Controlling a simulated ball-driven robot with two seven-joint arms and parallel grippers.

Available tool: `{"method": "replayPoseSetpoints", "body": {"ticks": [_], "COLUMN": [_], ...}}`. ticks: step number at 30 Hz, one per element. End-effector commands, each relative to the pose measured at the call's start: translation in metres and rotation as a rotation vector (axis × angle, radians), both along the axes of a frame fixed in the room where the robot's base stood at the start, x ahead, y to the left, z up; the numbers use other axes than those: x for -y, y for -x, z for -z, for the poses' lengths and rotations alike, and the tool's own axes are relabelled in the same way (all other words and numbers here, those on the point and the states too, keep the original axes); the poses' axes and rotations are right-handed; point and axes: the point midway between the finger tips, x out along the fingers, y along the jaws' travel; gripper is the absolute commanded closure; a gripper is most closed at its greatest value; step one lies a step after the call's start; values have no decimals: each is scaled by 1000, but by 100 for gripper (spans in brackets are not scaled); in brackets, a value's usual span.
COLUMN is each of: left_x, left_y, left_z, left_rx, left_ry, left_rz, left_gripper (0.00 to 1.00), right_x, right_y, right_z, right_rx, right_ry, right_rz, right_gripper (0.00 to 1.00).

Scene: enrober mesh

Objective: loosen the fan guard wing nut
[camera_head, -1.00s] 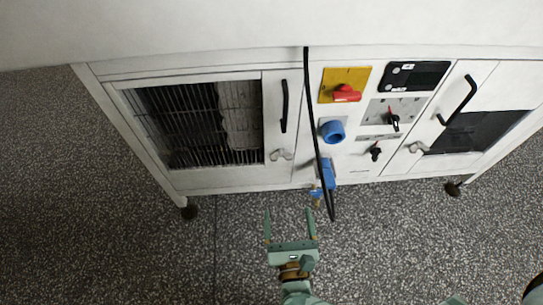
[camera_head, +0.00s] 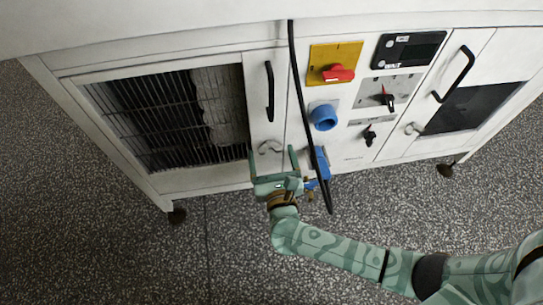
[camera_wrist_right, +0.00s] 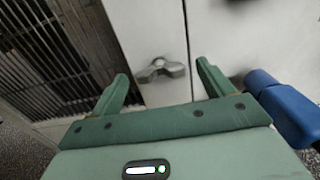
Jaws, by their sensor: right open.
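The fan guard (camera_head: 170,118) is a dark barred grille in a white frame at the left of the cabinet. A grey wing nut (camera_head: 270,147) sits on the white panel right of it, below a black handle. In the right wrist view the wing nut (camera_wrist_right: 161,69) shows between the fingertips, its wings spread roughly sideways. My right gripper (camera_head: 272,155) is open, its fingers pointing at the panel on either side of the nut in the picture. The nut appears beyond the tips and not gripped. My left gripper is not in view.
A black cable (camera_head: 302,100) hangs just right of my gripper. A blue fitting (camera_head: 321,163) is close on that side, also in the wrist view (camera_wrist_right: 285,108). A blue socket (camera_head: 323,117) and red switch (camera_head: 338,73) are higher. A similar wing nut (camera_head: 413,129) is on the right door.

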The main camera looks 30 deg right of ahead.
Motion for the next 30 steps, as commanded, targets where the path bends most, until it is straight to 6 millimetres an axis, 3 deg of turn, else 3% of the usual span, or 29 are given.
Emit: {"method": "replayPoseSetpoints", "body": {"ticks": [2,3,7,8,20,30], "left_x": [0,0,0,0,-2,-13], "left_y": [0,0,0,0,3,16], "left_z": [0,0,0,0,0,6], "left_rx": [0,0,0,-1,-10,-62], "left_ry": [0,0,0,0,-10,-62], "left_rz": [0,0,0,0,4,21], "left_gripper": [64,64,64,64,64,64], "right_x": [0,0,0,0,0,-1], "right_y": [0,0,0,0,0,0], "right_z": [0,0,0,0,-1,-2], "right_rx": [0,0,0,0,-16,-85], "right_ry": [0,0,1,1,57,295], "right_rz": [0,0,0,0,1,1], "right_gripper": [20,26,62,65,65,65]}}
